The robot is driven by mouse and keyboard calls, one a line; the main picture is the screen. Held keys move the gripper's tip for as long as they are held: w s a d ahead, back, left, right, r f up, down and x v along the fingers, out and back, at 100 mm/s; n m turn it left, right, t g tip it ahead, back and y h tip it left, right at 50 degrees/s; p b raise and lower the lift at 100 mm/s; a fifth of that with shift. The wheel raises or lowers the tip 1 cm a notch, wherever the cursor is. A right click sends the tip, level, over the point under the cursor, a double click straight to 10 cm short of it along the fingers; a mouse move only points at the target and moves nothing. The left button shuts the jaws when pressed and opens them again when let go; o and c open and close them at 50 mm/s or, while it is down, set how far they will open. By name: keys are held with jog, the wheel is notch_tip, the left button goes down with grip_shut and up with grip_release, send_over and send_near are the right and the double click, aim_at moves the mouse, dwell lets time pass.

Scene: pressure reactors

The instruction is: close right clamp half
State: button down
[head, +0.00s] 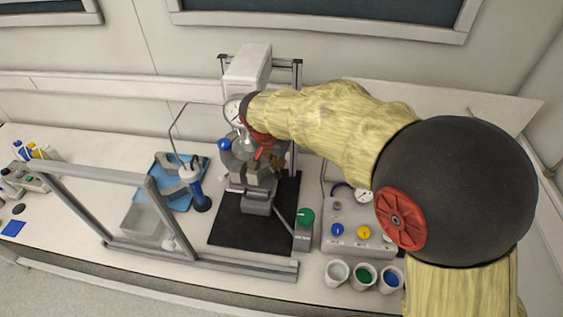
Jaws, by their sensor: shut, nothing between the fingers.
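The pressure reactor (257,186) stands on a black mat (235,232) at the middle of the bench, with a round gauge (233,110) and a grey-brown clamp section around its vessel. The right clamp half (270,170) seems to be at the right of this section, partly covered by my gripper. I cannot tell whether it is open or closed. My arm reaches in from the right, and my gripper (264,155) is at the reactor's upper front, small and partly hidden by my own wrist. It is shut with nothing held. Whether it touches the clamp is unclear.
A metal rail frame (100,172) runs along the left and front. A control box (350,235) and several cups (364,274) are at the right. A green knob (305,217) is close by the reactor.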

dwell(0.3)
jog(key=w+d, duration=0.2)
jog(key=d, duration=0.1)
jog(key=w+a+p+v, duration=0.1)
jog(key=v, duration=0.9)
jog(key=shift+r, duration=0.35)
jog(key=shift+w, duration=0.2)
